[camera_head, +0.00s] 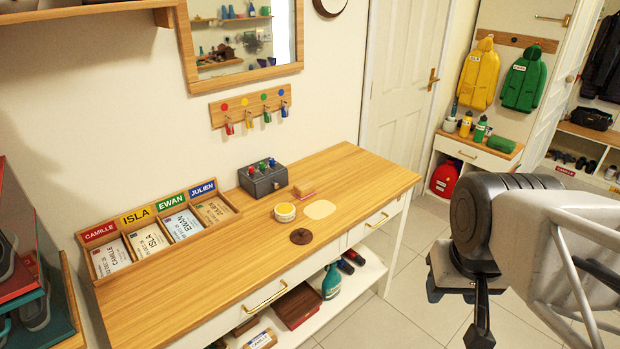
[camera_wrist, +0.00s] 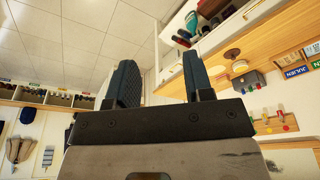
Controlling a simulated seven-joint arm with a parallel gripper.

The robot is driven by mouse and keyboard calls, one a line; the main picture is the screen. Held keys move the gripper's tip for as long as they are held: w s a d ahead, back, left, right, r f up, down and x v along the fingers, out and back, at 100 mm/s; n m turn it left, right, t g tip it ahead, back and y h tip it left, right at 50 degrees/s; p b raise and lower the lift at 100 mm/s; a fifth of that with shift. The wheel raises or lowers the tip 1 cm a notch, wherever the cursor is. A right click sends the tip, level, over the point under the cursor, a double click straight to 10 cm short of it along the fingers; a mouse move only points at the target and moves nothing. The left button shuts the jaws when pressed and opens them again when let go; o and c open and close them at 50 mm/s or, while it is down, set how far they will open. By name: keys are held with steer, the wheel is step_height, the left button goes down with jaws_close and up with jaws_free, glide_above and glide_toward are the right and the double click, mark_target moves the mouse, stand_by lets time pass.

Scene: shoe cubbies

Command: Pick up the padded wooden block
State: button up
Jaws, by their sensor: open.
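A small wooden block with a reddish pad (camera_head: 304,192) lies on the wooden tabletop (camera_head: 370,172), just right of the grey box. I cannot make it out surely in the wrist view. My gripper (camera_head: 480,322) is at the right of the head view, in front of the table and well away from the block; its fingers are partly hidden there. In the wrist view my gripper (camera_wrist: 160,88) has its two dark fingers spread apart with nothing between them.
Near the block are a grey box with coloured knobs (camera_head: 264,182), a round tin (camera_head: 285,212), a pale oval pad (camera_head: 320,209) and a brown lid (camera_head: 301,237). A name-card tray (camera_head: 237,212) stands at the back left. The table's right end is clear.

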steer(key=shift+o, duration=0.2)
steer(key=o, duration=0.7)
